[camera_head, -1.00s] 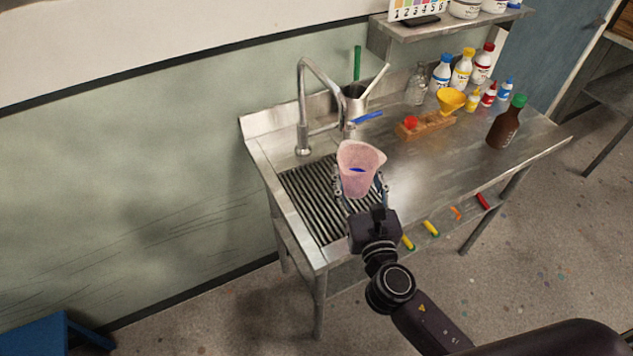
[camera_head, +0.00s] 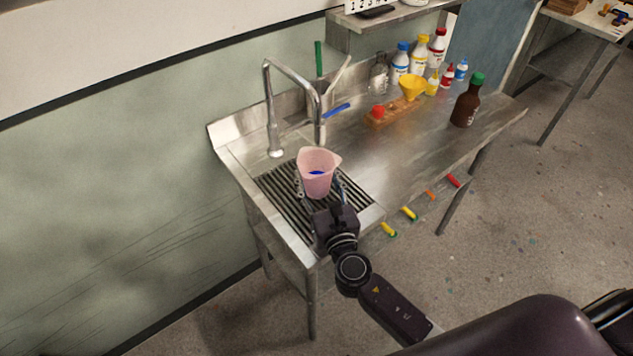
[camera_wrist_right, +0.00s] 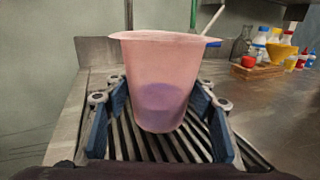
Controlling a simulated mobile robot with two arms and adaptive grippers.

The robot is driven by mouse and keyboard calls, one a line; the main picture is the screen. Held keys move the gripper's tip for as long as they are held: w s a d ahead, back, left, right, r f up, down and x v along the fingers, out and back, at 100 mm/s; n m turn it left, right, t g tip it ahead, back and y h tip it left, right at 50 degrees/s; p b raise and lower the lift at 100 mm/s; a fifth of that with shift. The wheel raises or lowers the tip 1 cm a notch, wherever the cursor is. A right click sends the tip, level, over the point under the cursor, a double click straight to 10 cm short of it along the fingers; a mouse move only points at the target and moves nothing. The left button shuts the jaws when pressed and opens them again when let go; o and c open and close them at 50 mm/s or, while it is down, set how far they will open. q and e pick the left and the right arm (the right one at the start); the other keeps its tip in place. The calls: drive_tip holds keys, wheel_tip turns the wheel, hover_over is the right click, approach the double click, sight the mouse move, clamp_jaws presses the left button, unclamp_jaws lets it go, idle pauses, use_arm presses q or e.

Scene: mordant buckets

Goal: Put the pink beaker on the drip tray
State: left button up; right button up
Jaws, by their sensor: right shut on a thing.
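The pink beaker (camera_head: 318,177) is translucent and upright, with a wide rim and something blue-purple inside. My right gripper (camera_head: 319,189) is shut on it, one finger on each side. The wrist view shows the beaker (camera_wrist_right: 160,80) between the blue finger pads of the gripper (camera_wrist_right: 160,125). The drip tray (camera_head: 281,201) is a dark ribbed grating at the left end of the steel bench. The beaker is over the grating; I cannot tell whether its base touches the ribs (camera_wrist_right: 131,148). My left gripper is not in view.
A tap (camera_head: 270,110) arches behind the tray. A wooden block (camera_head: 392,112) with a red item, a yellow funnel (camera_head: 412,87), several bottles and a brown bottle (camera_head: 466,103) stand farther right. The bench middle (camera_head: 400,145) is clear.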

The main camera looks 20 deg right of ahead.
drive_tip(key=shift+f, duration=0.25)
drive_tip(key=shift+f+b, duration=0.6)
drive_tip(key=o, duration=1.2)
drive_tip(key=shift+r, duration=0.2)
